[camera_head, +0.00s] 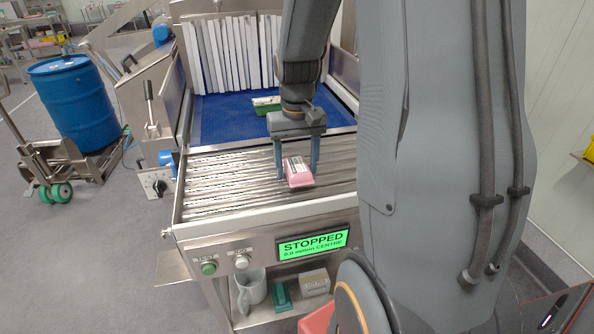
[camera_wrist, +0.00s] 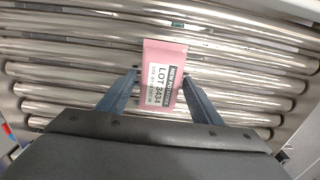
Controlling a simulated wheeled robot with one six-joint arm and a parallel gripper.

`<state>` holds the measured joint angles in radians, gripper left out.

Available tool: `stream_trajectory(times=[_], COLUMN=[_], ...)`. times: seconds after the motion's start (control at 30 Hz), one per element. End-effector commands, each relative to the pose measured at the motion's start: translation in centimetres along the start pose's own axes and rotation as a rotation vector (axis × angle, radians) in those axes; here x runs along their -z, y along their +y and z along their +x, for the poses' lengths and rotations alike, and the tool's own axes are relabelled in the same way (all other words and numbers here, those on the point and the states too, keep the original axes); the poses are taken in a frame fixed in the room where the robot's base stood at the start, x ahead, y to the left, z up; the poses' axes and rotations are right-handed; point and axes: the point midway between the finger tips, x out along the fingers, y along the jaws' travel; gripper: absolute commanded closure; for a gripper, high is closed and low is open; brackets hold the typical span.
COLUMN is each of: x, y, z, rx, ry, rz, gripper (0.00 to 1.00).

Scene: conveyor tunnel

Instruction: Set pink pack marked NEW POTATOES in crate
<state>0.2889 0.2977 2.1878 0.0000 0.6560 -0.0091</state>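The pink pack (camera_head: 299,173) has a white label and is above the steel roller table in the head view. In the wrist view the pink pack (camera_wrist: 163,80) shows a dark heading that seems to read NEW POTATOES, with LOT 3434 below. My gripper (camera_head: 298,172) has one finger on each side of the pack, close against its sides. In the wrist view my gripper (camera_wrist: 161,73) also has the pack between its fingertips. A red edge (camera_head: 318,318) shows at the bottom of the head view, mostly hidden by my arm; I cannot tell whether it is the crate.
A green pack (camera_head: 266,105) lies on the blue belt (camera_head: 225,118) before white strip curtains. The rollers (camera_head: 215,185) around my gripper are clear. A STOPPED display (camera_head: 312,243) is on the front rail. A blue drum (camera_head: 75,100) stands left.

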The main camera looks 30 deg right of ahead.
Motion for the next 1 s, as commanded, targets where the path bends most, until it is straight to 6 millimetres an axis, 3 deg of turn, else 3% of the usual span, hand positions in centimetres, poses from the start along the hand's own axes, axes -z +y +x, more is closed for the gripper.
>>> stream_trajectory(times=[0.03, 0.27, 0.57, 1.0], x=[0.0, 0.0, 0.1, 0.2], y=[0.0, 0.0, 0.0, 0.0], z=[0.0, -0.1, -0.6, -7.7], rx=[0.0, 0.0, 0.0, 0.0], ry=[0.0, 0.001, 0.002, 0.005], rz=[0.0, 0.0, 0.0, 0.0], gripper=[0.5, 0.89, 0.89, 0.89])
